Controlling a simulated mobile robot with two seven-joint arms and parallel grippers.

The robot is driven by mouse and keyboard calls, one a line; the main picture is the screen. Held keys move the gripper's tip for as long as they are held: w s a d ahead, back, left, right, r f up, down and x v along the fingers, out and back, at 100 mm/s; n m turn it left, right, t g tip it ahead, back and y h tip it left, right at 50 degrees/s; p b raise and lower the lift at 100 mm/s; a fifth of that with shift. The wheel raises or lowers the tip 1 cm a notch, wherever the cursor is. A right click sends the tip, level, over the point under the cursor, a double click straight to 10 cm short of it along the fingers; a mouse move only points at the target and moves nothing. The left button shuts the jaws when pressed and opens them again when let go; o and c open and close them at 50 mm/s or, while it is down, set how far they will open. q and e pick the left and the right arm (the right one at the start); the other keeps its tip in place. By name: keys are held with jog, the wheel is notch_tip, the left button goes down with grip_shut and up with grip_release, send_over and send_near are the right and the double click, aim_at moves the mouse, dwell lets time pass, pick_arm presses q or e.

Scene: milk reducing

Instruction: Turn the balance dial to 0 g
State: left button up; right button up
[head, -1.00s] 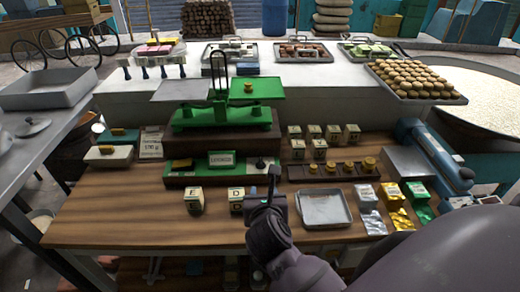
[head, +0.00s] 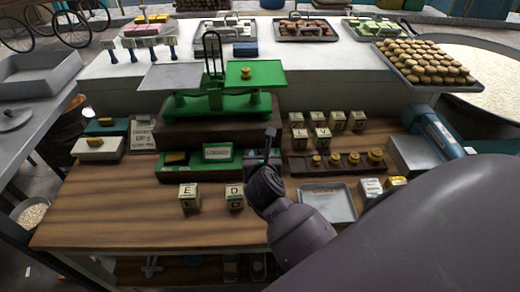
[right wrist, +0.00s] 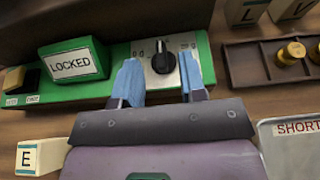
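The balance dial is a black knob (right wrist: 163,62) on a pale plate with a 0 at its left and a longer marking at its right. Its pointer looks roughly upright, between the markings. The dial sits on a green panel (right wrist: 205,72) beside a LOCKED sign (right wrist: 75,62). My right gripper (right wrist: 161,78) is open, its two blue fingers either side of the knob in the picture; contact cannot be told. In the head view my right gripper (head: 268,147) covers the dial at the panel's right end. The green balance (head: 218,104) stands behind. My left gripper is not in view.
A brass weight (head: 247,73) sits on the balance's right pan. A rack of brass weights (head: 337,167) and a metal tray (head: 329,204) lie right of the dial. Lettered blocks E (head: 189,197) and D (head: 235,197) stand in front. The table's front left is clear.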

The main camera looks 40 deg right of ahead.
aim_at(260, 152)
jog(key=shift+x, duration=2.3)
grip_shut()
